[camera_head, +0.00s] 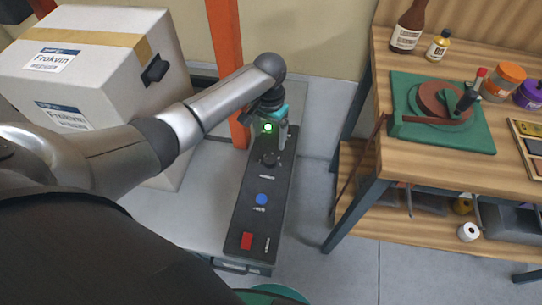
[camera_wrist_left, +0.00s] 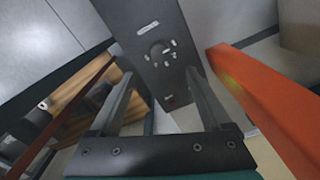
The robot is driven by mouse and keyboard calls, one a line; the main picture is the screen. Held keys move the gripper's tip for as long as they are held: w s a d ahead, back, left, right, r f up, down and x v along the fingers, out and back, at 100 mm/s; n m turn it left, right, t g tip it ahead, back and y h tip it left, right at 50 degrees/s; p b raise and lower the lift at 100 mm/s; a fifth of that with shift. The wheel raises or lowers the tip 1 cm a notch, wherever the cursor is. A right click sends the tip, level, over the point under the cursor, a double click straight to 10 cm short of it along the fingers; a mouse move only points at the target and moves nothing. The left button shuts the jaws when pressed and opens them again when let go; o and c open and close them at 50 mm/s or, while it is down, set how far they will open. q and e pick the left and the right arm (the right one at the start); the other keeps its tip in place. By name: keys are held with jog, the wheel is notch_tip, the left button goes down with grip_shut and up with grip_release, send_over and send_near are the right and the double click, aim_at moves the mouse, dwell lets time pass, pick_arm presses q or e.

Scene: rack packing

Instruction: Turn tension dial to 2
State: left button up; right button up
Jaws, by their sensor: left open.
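The dark control panel (camera_head: 250,205) runs lengthwise in the middle of the head view. It carries a black knob (camera_head: 269,158), a blue button (camera_head: 261,199) and a red switch (camera_head: 246,240). My left gripper (camera_head: 284,133) is over the panel's far end, beyond the black knob. In the left wrist view, a round dial (camera_wrist_left: 160,53) with pale marks around it shows on the panel (camera_wrist_left: 130,18), ahead of and between the open fingers of my left gripper (camera_wrist_left: 160,76). The fingers hold nothing. The dial's setting is too small to read. My right gripper is out of view.
A white carton (camera_head: 92,88) stands left of the panel. An orange post (camera_head: 226,50) rises behind it, close to my left arm; one also shows in the wrist view (camera_wrist_left: 265,105). A wooden workbench (camera_head: 440,178) with a green board (camera_head: 470,139) and bottles stands right.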

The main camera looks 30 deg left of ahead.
aim_at(270, 159)
pick_arm(q)
notch_tip(270, 159, down, 10)
jog(key=b, duration=0.4)
jog(key=shift+f, duration=0.4)
jog(key=c, duration=0.8)
grip_shut()
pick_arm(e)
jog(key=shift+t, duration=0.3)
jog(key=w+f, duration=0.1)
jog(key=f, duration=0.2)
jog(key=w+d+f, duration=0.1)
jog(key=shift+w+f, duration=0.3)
